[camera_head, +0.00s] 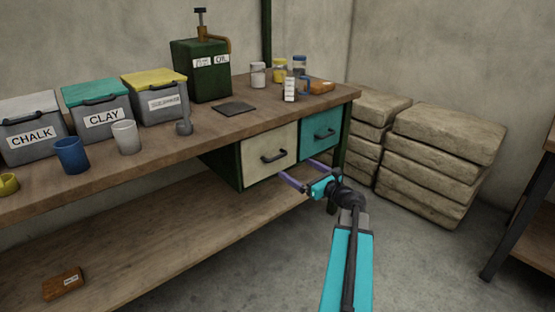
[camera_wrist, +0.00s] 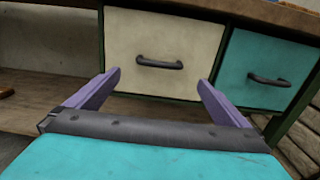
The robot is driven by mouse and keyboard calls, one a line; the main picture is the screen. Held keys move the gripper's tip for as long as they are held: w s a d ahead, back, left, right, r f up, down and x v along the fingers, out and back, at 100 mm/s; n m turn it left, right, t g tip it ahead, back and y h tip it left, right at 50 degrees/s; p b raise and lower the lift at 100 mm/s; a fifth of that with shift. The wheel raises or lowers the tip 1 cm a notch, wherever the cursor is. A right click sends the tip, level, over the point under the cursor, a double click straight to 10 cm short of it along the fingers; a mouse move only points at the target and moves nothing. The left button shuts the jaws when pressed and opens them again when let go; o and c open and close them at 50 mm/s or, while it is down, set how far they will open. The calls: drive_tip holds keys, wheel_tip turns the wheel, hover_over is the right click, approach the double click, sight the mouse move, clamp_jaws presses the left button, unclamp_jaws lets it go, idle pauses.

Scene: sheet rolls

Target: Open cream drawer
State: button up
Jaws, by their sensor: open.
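The cream drawer (camera_head: 255,166) is shut under the workbench top, left of a teal drawer (camera_head: 319,139). It has a dark bar handle (camera_head: 274,156). In the wrist view the cream drawer (camera_wrist: 163,48) fills the upper middle, and its handle (camera_wrist: 160,63) lies level across its face. My gripper (camera_head: 294,174) is open and empty, in front of and a little below the cream drawer. In the wrist view its two purple fingers (camera_wrist: 158,82) point toward the drawer, one on each side of the handle, apart from it.
The bench top (camera_head: 215,125) carries bins labelled chalk, clay and a third, a green oil can (camera_head: 202,70), cups and jars. A lower shelf (camera_head: 170,240) runs beneath. Stacked sacks (camera_head: 435,160) stand at right. The floor (camera_head: 420,265) right of my arm is clear.

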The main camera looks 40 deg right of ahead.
sight(279, 158)
drive_tip(key=w+b, duration=0.3)
drive_tip(key=w, duration=0.9)
drive_tip(key=shift+w, duration=0.1)
drive_tip(key=c, duration=1.3)
drive_tip(key=shift+a, duration=0.1)
drive_tip(key=shift+a, duration=0.1)
